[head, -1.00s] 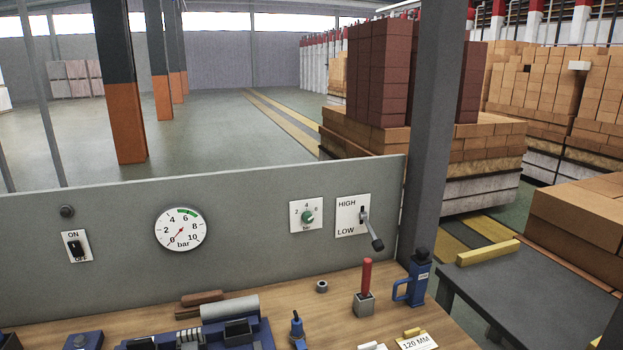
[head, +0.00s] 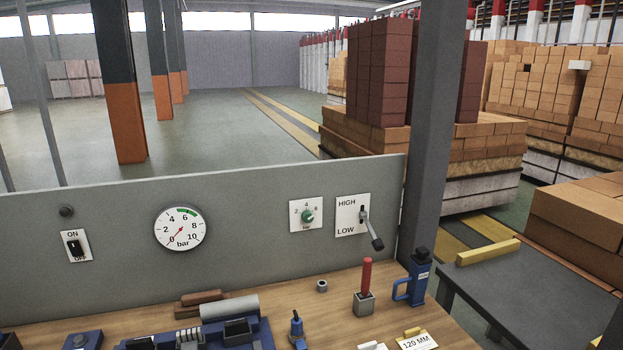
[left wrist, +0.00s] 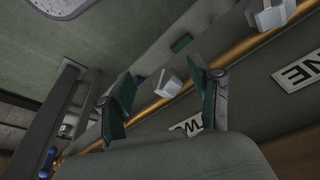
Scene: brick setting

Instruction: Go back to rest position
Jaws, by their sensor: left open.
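My left gripper (left wrist: 162,90) shows in the left wrist view, its two green-padded fingers apart with nothing between them. Behind it run a brass-coloured rail (left wrist: 233,57) and grey panels. A pale block-like fitting (left wrist: 168,84) shows beyond the fingers, and I cannot tell its distance. Neither gripper shows in the head view, and my right gripper is in no view.
In the head view a wooden bench (head: 275,300) carries blue tooling (head: 238,333), a red-handled tool (head: 366,278) and a blue bottle-like device (head: 416,279). A grey panel (head: 120,215) with a gauge (head: 180,228), switch and lever stands behind it.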

